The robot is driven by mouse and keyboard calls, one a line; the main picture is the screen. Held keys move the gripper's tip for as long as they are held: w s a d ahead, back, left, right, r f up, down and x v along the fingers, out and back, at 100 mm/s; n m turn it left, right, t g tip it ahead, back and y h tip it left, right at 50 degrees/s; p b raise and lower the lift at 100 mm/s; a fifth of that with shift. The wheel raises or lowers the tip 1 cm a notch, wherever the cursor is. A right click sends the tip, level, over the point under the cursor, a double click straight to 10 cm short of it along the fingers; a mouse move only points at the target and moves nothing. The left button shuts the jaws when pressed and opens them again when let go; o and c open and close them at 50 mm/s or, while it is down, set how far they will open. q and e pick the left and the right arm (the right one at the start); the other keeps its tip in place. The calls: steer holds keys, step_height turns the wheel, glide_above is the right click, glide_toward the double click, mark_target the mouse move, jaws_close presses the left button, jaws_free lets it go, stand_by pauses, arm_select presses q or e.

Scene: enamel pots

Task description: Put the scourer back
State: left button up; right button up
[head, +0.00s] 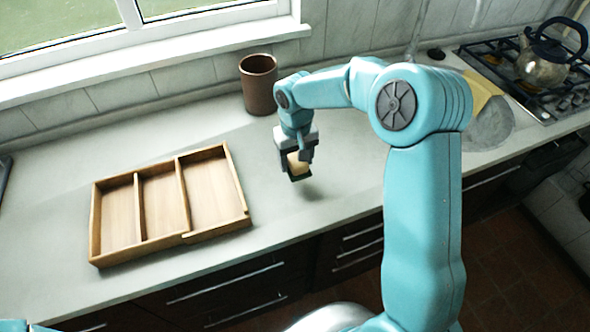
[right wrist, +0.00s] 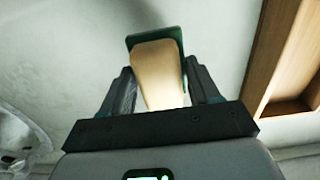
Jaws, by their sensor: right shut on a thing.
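The scourer (head: 298,168), beige with a green side, is held in my right gripper (head: 299,160) above the counter. In the right wrist view the scourer (right wrist: 157,72) sits between the two dark fingers, its green face along the far and right edges. A shadow falls on the counter just right of it. The wooden tray (head: 188,237) with three empty compartments lies on the counter to the left of the gripper. Its wooden edge (right wrist: 277,50) also shows at the right of the right wrist view. My left gripper is out of view.
A brown cup (head: 258,84) stands by the back wall, behind the right gripper. A kettle (head: 543,66) stands on the gas hob (head: 500,62) at the far right. A yellow item (head: 482,90) lies partly behind my right arm. The counter between tray and gripper is clear.

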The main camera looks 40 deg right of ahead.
mark_target(295, 155)
steer(key=shift+w+d+f, duration=0.15)
steer(key=shift+w+f, duration=0.1)
steer(key=shift+f, duration=0.35)
steer(key=shift+w+d+f, duration=0.15)
steer(key=shift+w+f, duration=0.05)
steer(key=shift+f, duration=0.4)
steer(key=f, duration=0.3)
steer(key=shift+s+a+p, duration=0.3)
steer(key=shift+s, duration=0.05)
steer(key=shift+w+d+f, duration=0.2)
steer(key=shift+w+f, duration=0.05)
steer(key=shift+f, duration=0.2)
steer(key=shift+s+a+b, duration=0.15)
steer(key=shift+s+b, duration=0.05)
steer(key=shift+b, duration=0.1)
steer(key=o, duration=0.6)
steer(key=shift+c, duration=0.2)
steer(key=o, duration=0.4)
steer(key=shift+w+f, duration=0.2)
steer(key=shift+w, duration=0.05)
steer(key=shift+c, duration=0.2)
steer(key=shift+s+r, duration=0.15)
steer(key=shift+r, duration=0.05)
steer(key=shift+r+p, duration=0.25)
steer(key=shift+p, duration=0.1)
steer(key=shift+r, duration=0.25)
step_height(295, 155, up, 11)
steer(key=shift+f+b, duration=0.1)
steer(key=shift+b, duration=0.8)
steer(key=shift+r, duration=0.3)
